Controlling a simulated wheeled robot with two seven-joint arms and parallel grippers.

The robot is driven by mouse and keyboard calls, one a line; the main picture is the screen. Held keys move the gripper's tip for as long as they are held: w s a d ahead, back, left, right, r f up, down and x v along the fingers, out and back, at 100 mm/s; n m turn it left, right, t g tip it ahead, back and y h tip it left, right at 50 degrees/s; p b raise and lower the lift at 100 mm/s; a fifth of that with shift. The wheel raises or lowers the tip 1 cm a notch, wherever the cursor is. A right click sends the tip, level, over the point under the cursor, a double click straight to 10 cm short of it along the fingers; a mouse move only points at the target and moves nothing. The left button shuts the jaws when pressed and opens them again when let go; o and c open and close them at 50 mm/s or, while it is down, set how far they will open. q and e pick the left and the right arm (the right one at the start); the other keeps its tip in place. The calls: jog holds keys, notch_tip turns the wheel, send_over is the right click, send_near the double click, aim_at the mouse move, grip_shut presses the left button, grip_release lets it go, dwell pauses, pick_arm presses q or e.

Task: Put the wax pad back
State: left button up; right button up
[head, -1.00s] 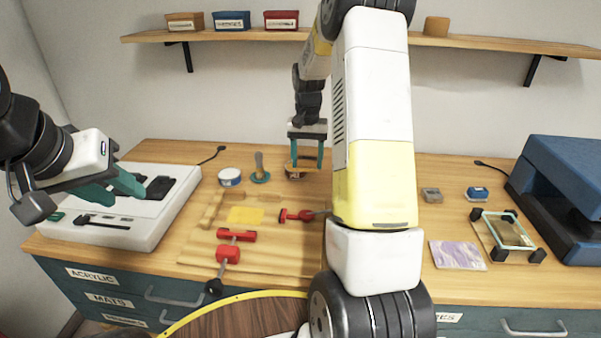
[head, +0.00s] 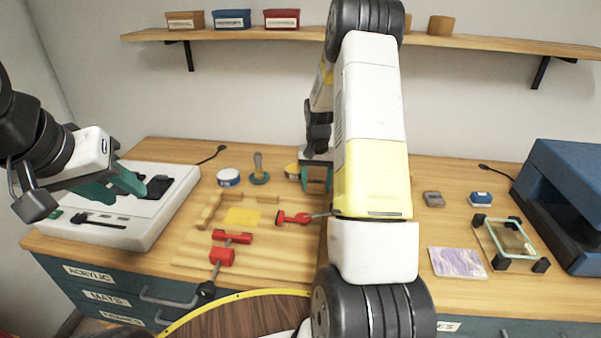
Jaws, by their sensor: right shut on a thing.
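A flat yellow square (head: 242,217) lies on the wooden board in the middle of the bench; it may be the wax pad, but I cannot be sure. My left gripper (head: 118,187) is open and empty above the white machine (head: 150,222) on the left.
Red clamps (head: 233,237) sit on the wooden board (head: 200,255). A glass plate frame (head: 508,240), a purple sheet (head: 457,262) and a blue press (head: 565,200) are at right. Boxes (head: 233,19) line the shelf.

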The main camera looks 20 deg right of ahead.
jog(key=o, duration=1.2)
notch_tip(320, 180, up, 12)
notch_tip(320, 180, up, 8)
jog(key=n+t, duration=0.1)
jog(key=t, duration=0.1)
send_over(316, 182)
jog(key=s+a, duration=0.4)
jog(key=s+a+r+n+t, duration=0.1)
jog(key=s+a+r, duration=0.1)
jog(key=s, duration=0.5)
jog(key=s+a+r+n+t+y, duration=0.1)
jog(key=s+a+r+n, duration=0.1)
jog(key=s+a, duration=0.3)
jog(key=s+a+r+n+t+y, duration=0.1)
jog(key=s+a+r+t, duration=0.1)
jog(key=s, duration=0.9)
jog(key=shift+s+a+r+n, duration=0.15)
jog(key=shift+a+r+n, duration=0.25)
jog(key=shift+a+r, duration=0.55)
